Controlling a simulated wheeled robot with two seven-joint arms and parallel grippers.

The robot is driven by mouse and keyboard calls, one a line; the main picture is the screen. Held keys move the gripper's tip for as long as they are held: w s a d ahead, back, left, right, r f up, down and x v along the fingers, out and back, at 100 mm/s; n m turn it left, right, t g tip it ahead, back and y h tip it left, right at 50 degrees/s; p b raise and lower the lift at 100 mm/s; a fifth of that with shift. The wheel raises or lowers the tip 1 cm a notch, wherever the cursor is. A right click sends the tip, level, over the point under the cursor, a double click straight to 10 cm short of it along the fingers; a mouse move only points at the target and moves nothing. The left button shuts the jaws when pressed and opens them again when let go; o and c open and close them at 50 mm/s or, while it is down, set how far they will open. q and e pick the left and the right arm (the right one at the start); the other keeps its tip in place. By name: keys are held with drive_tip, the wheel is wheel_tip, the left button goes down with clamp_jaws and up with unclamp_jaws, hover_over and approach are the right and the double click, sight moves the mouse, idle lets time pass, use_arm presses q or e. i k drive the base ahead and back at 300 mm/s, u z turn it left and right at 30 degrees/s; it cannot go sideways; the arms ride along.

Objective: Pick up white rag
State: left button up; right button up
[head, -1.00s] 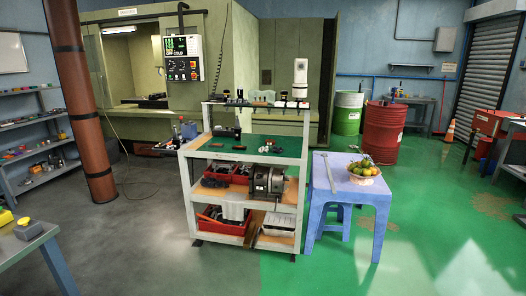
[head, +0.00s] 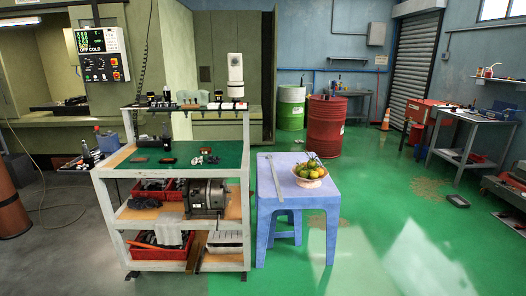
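A white cloth that looks like the rag (head: 171,235) hangs over the front of a red bin (head: 150,253) on the bottom shelf of the tooling cart (head: 240,215). It is small and partly in the shadow of the shelf above. The cart stands a little left of the middle of the head view, some distance away. Neither of my grippers is in view.
A lilac table (head: 315,196) with a fruit bowl (head: 310,175) stands right beside the cart. A grey machine (head: 205,196) and another red bin fill the middle shelf. The floor (head: 385,265) at the front right is clear.

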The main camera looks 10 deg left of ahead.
sight(194, 162)
drive_tip(key=z, duration=0.4)
drive_tip(key=i, duration=1.65)
drive_tip(key=u, duration=0.6)
drive_tip(key=i, duration=1.2)
drive_tip(key=u, duration=1.05)
drive_tip(key=i, duration=0.25)
drive_tip(key=u, duration=0.3)
